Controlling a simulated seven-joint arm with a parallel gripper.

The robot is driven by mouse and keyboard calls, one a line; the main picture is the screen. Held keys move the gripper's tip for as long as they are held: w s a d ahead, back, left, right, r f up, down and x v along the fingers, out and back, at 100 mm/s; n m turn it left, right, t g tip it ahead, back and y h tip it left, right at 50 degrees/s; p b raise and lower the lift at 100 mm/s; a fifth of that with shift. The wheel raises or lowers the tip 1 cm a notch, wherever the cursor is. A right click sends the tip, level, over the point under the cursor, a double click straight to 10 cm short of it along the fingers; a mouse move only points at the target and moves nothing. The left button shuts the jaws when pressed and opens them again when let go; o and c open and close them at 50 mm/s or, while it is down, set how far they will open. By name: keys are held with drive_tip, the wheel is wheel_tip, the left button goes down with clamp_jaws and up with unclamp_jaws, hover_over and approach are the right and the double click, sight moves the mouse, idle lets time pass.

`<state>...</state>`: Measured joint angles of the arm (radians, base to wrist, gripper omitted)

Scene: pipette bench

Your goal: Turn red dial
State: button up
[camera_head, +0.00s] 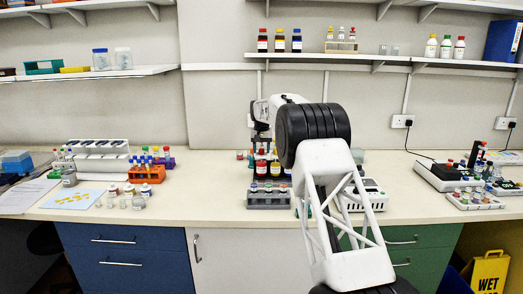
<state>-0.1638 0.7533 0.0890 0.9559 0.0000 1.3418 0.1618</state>
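I cannot clearly pick out a red dial. A white bench device (373,197) with a dark panel stands behind my arm, which hides part of it. Another white and black device (436,177) stands at the right, with small dark and coloured parts on top, too small to tell apart. My gripper (260,145) appears small and dark, pointing down above the bottles at the middle of the bench. Its fingers are too small to read, and I see nothing clearly held.
An orange tube rack (146,173), a white pipette stand (100,147) and small vials are at the left. The bench front between has free room.

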sight(262, 150)
idle(0.3)
drive_tip(key=shift+r, duration=3.85)
drive_tip(key=shift+s+d+r, duration=0.2)
drive_tip(key=shift+s+r, duration=0.15)
drive_tip(key=shift+r, duration=0.05)
drive_tip(key=s+d+r, duration=0.4)
drive_tip(key=s, duration=0.8)
drive_tip(key=s+d+r+t, duration=0.1)
drive_tip(key=s+d+r, duration=0.35)
drive_tip(key=s, duration=0.85)
drive_tip(key=s+d+r, duration=0.4)
drive_tip(key=s+r, duration=0.1)
drive_tip(key=s, duration=0.7)
drive_tip(key=s+d+f, duration=0.2)
drive_tip(key=s+f, duration=0.3)
drive_tip(key=s, duration=1)
drive_tip(key=s+d+f+t, duration=0.1)
drive_tip(key=s+f, duration=0.5)
drive_tip(key=s, duration=0.9)
drive_tip(key=s+d+f, duration=0.3)
drive_tip(key=s+f, duration=0.3)
drive_tip(key=s, duration=0.8)
drive_tip(key=shift+s+t, duration=0.3)
drive_tip(key=shift+s, duration=0.1)
